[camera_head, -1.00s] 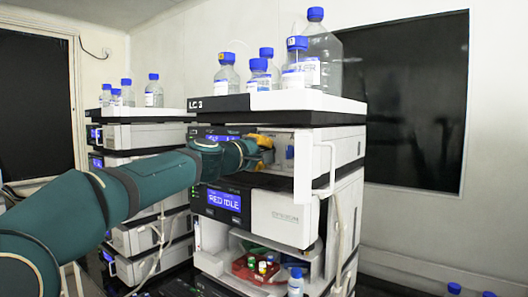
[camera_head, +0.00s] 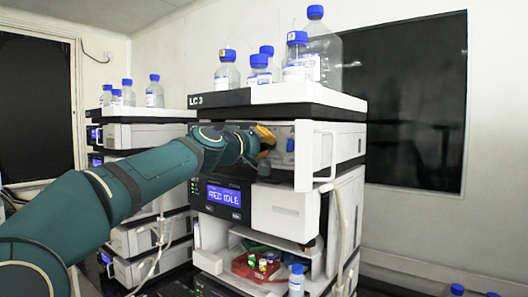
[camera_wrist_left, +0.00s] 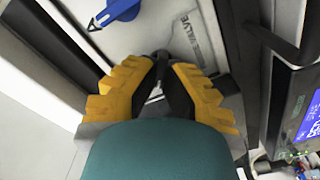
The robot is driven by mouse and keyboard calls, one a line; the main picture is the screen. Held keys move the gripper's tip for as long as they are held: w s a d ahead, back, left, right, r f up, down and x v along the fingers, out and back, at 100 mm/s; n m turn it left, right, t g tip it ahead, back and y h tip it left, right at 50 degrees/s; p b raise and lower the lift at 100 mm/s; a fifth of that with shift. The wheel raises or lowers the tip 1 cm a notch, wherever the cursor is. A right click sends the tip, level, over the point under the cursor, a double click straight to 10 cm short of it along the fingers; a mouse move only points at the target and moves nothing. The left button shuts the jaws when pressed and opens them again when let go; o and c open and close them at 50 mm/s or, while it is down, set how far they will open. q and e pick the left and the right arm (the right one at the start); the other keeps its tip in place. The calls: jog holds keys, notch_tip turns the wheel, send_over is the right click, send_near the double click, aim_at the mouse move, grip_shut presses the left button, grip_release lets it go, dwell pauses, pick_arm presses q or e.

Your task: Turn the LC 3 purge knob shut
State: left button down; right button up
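The LC 3 stack (camera_head: 255,97) stands in the middle of the head view. A blue knob (camera_head: 290,145) sits on the pale open front of its upper module. The same blue knob shows with a pointed end at the top of the left wrist view (camera_wrist_left: 116,12), beside a printed label ending in VALVE. My left gripper (camera_head: 266,138), with yellow fingers, is just left of the knob and apart from it. In the wrist view its dark fingertips (camera_wrist_left: 163,60) come together below and right of the knob, with nothing clearly held. My right gripper is not in view.
An open white door (camera_head: 330,158) stands out right of the knob. Blue-capped bottles (camera_head: 262,72) crowd the stack's top. A display (camera_head: 224,196) glows below my wrist. A red tray (camera_head: 256,270) with small vials sits lower. Another stack (camera_head: 135,137) stands at left.

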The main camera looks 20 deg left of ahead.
pick_arm(q)
jog(key=m+b, duration=0.2)
jog(key=m, duration=0.2)
jog(key=shift+m, duration=0.3)
jog(key=m+b, duration=0.1)
jog(key=m, duration=0.1)
jog(key=shift+m, duration=0.3)
jog(key=shift+d+r+m+b, duration=0.15)
jog(key=shift+m+b, duration=0.6)
jog(key=shift+m, duration=0.75)
jog(key=c, duration=1.1)
grip_release()
jog(key=v, duration=0.8)
